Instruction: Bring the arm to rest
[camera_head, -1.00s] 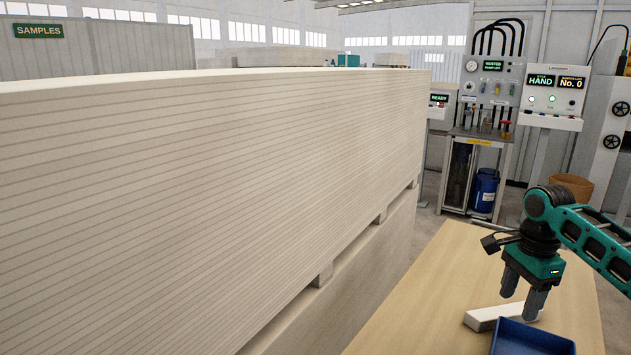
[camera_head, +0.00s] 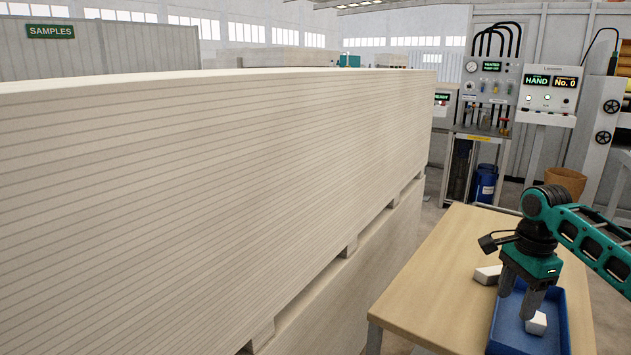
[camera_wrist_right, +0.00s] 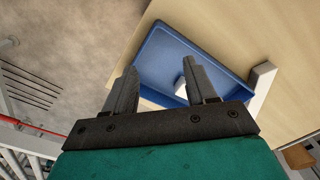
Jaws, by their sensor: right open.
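My right gripper (camera_head: 518,298) hangs from its green arm at the right of the head view, fingers down and apart, with nothing between them. It is above the blue tray (camera_head: 559,318) on the wooden table. A small white block (camera_head: 537,323) lies in the tray, close to the fingertips in the picture. In the right wrist view, the open fingers (camera_wrist_right: 160,78) frame part of the tray (camera_wrist_right: 165,45), and the block partly shows behind one finger. A white bar (camera_head: 487,275) lies on the table beside the tray, partly hidden by the gripper. My left gripper is out of view.
A tall stack of pale boards (camera_head: 220,180) fills the left and middle. The table (camera_head: 430,285) has bare room left of the tray. Behind it stand a control cabinet (camera_head: 490,85), a panel reading HAND (camera_head: 549,95), a blue drum (camera_head: 484,185) and a brown bin (camera_head: 565,183).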

